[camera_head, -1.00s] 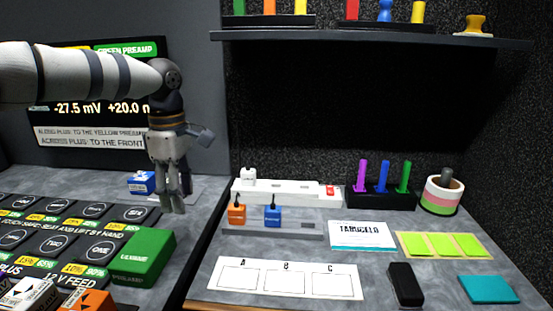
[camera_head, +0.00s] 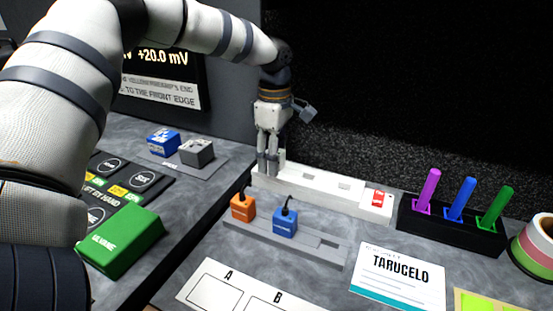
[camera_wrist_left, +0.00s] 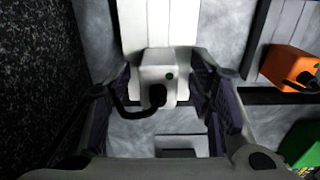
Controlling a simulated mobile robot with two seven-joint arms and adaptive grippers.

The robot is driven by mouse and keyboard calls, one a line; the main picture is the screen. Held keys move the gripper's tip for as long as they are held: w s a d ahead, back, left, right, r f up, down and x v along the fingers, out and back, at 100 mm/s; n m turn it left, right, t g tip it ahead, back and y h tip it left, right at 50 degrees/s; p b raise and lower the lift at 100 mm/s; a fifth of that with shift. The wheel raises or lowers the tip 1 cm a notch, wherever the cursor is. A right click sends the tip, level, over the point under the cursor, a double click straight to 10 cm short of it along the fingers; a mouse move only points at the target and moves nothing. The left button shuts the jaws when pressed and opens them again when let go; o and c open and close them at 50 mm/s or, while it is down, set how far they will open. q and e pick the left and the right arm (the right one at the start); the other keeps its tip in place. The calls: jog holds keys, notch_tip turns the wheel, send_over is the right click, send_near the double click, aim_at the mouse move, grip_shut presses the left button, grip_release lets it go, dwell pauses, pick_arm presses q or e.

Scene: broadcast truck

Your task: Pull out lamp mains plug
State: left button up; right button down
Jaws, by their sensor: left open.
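The white mains plug (camera_wrist_left: 158,72), with a green dot and a black cord, sits on the left end of the white power strip (camera_head: 318,185). The strip also shows in the left wrist view (camera_wrist_left: 160,22). My left gripper (camera_head: 268,168) points down over that end, and its fingers hide the plug in the head view. In the left wrist view its open fingers (camera_wrist_left: 157,92) stand on either side of the plug, with a gap visible. My right gripper is not in view.
A grey rail (camera_head: 320,243) in front of the strip holds an orange plug (camera_head: 243,207) and a blue plug (camera_head: 285,222). A red switch (camera_head: 378,198) is at the strip's right end. A black peg holder (camera_head: 450,228) stands further right. A dark wall rises behind.

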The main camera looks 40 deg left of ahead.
pick_arm(q)
jog(key=shift+f, duration=0.1)
grip_shut()
jog(key=shift+w, duration=0.1)
